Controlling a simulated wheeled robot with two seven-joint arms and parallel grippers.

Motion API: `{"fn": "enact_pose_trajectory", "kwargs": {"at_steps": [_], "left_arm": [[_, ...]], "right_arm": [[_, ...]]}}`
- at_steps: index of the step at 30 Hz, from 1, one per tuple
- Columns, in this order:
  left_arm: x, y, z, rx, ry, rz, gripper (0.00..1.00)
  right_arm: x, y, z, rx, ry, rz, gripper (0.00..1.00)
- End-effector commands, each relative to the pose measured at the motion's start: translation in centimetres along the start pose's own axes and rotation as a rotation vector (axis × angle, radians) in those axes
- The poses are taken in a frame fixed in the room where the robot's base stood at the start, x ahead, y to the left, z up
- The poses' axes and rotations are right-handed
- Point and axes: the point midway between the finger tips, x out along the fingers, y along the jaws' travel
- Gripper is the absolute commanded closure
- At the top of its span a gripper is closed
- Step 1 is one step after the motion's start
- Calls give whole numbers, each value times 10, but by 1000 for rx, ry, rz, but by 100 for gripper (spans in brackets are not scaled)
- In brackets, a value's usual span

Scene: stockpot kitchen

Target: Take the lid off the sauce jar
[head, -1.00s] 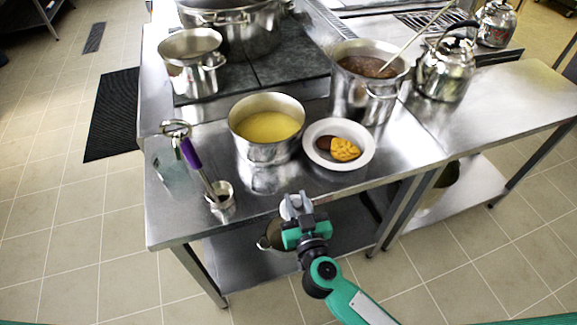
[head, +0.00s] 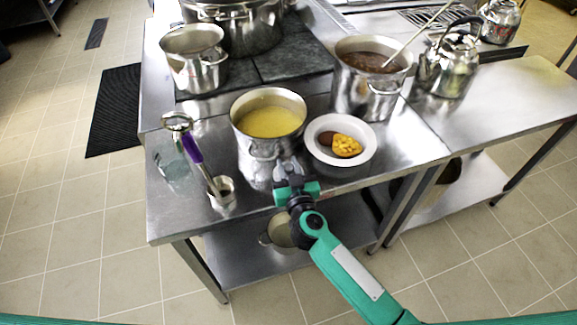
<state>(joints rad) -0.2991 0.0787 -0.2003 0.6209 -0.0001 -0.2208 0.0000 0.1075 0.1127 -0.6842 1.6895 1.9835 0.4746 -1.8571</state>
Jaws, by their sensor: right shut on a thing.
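My right gripper (head: 287,168) is just in front of the metal pot of yellow soup (head: 271,121), over the front part of the steel table. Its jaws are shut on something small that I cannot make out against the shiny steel. I cannot clearly identify a sauce jar or its lid. A clear glass-like object (head: 172,168) stands at the table's left end, too faint to name. My left gripper is out of view.
A white plate (head: 318,157) with food lies right of the soup pot. A tall pot with brown contents (head: 362,95) and a kettle (head: 447,72) stand behind.

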Motion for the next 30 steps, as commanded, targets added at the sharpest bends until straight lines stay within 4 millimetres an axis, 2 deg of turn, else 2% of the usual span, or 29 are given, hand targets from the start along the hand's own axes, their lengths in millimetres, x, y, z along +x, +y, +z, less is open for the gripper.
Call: {"fn": "enact_pose_trajectory", "kwargs": {"at_steps": [3, 4, 7, 18, 23, 30], "left_arm": [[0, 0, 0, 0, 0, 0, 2], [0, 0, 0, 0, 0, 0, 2], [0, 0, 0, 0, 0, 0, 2], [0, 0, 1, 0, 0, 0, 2], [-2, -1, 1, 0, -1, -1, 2], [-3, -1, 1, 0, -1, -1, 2]], "right_arm": [[0, 0, 3, 0, 0, 0, 100], [0, 0, 3, 0, 0, 0, 71], [0, 0, 3, 0, 0, 0, 53], [-2, 0, 0, 0, 0, 0, 53], [-28, 0, 1, -1, -2, -1, 53], [-81, 0, 2, -1, -3, 0, 53]]}}
